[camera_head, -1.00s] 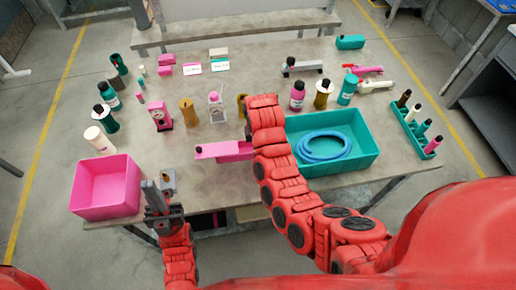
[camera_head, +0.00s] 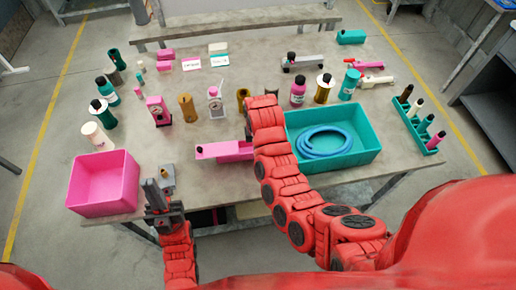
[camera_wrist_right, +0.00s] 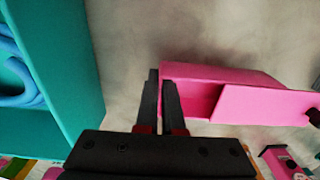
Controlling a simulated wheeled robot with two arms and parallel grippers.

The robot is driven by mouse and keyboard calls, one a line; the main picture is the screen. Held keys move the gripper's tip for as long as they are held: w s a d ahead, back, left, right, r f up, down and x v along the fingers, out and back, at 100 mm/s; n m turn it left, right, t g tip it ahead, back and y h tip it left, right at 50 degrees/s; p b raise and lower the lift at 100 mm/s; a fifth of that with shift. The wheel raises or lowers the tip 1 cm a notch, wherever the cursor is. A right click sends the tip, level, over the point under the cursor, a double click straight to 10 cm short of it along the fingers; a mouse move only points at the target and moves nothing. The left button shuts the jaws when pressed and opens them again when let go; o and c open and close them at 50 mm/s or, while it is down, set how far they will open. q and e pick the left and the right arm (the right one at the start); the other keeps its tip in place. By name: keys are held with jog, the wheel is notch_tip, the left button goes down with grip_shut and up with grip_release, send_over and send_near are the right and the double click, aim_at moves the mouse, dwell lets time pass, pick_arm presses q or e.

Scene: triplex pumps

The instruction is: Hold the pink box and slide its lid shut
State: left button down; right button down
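The pink box (camera_head: 236,148) lies near the front middle of the table, partly hidden by my right arm in the head view. Its pink lid (camera_wrist_right: 262,105) is slid partly out to one side, with a dark knob (camera_wrist_right: 313,116) on its outer end. Part of the box's inside shows in the right wrist view. My right gripper (camera_wrist_right: 161,80) is at the open end of the box, its fingers close together at the end wall and seemingly shut on it. My left gripper (camera_head: 159,188) is at the table's front edge, left of the lid; its finger gap is unclear.
A pink bin (camera_head: 103,184) stands left of my left gripper. A teal bin (camera_head: 357,146) with a coiled blue hose (camera_head: 325,144) is right of the box. Bottles and pumps stand behind; table left of the lid is clear.

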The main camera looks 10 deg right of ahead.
jog(key=shift+f+b, duration=1.2)
jog(key=shift+f, duration=0.9)
jog(key=shift+r, duration=0.1)
dwell(0.5)
